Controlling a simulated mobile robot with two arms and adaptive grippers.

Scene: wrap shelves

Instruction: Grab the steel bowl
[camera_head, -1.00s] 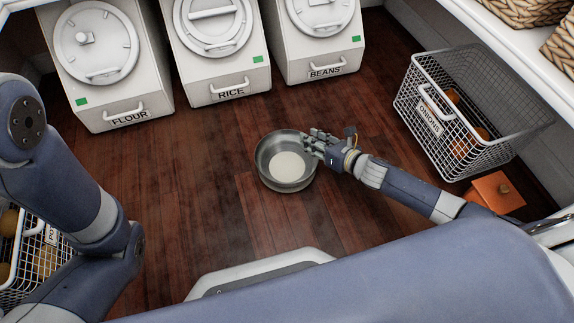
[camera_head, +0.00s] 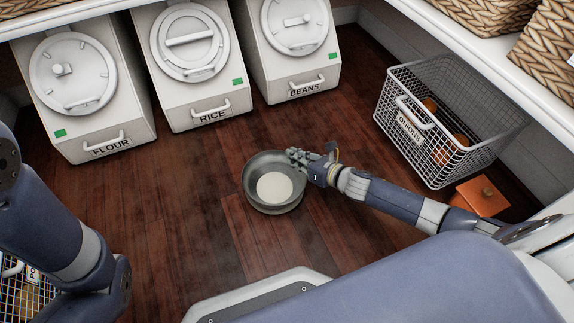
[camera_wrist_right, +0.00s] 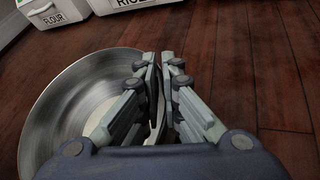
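The steel bowl (camera_head: 259,202) is a round, shiny metal bowl at the middle of the head view, upright, with a pale round patch at its bottom. It also fills the left of the right wrist view (camera_wrist_right: 55,110). My right gripper (camera_head: 297,158) is at the bowl's upper right rim. In the right wrist view its fingers (camera_wrist_right: 160,80) are close together on either side of the rim, shut on the bowl's wall. Whether the bowl touches the floor is unclear. My left arm shows at the lower left, but its gripper is out of view.
Flour (camera_head: 110,128), rice (camera_head: 205,105) and beans (camera_head: 300,80) bins stand at the back. A wire onion basket (camera_head: 437,165) and an orange box (camera_head: 482,197) are at the right, below a white shelf (camera_head: 440,30). Wooden floor (camera_head: 185,200) around the bowl is clear.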

